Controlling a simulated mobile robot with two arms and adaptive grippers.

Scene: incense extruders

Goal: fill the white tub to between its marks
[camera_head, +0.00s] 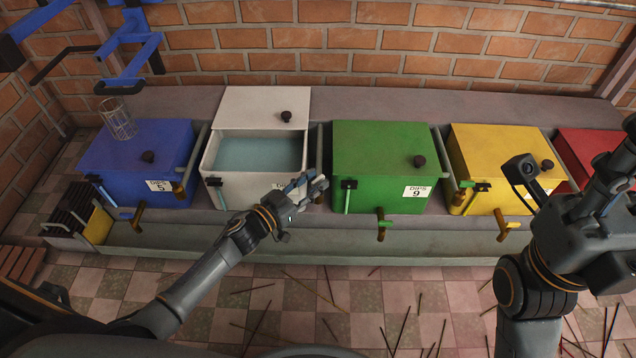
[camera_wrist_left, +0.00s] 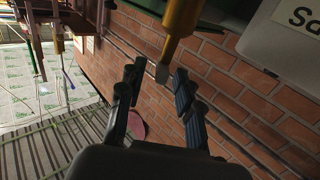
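The white tub (camera_head: 236,187) stands between the blue and green tubs, its lid (camera_head: 262,106) pushed back and pale bluish liquid (camera_head: 258,153) inside. A sight tube (camera_head: 220,198) with a black clip is on its front left; I cannot read its marks. My left gripper (camera_head: 314,184) is at the tub's front right corner. In the left wrist view the left gripper's fingers (camera_wrist_left: 153,92) are apart, with a brass-coloured handle (camera_wrist_left: 181,20) with a grey tip at their gap; contact is unclear. The white tub's label (camera_wrist_left: 300,15) shows upside down there. My right gripper (camera_head: 612,165) is at the right edge, its fingers unclear.
A blue tub (camera_head: 120,150), a green tub (camera_head: 380,150), a yellow tub (camera_head: 490,145) and a red tub (camera_head: 590,150) share the bench. Thin sticks litter the tiled floor (camera_head: 330,305).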

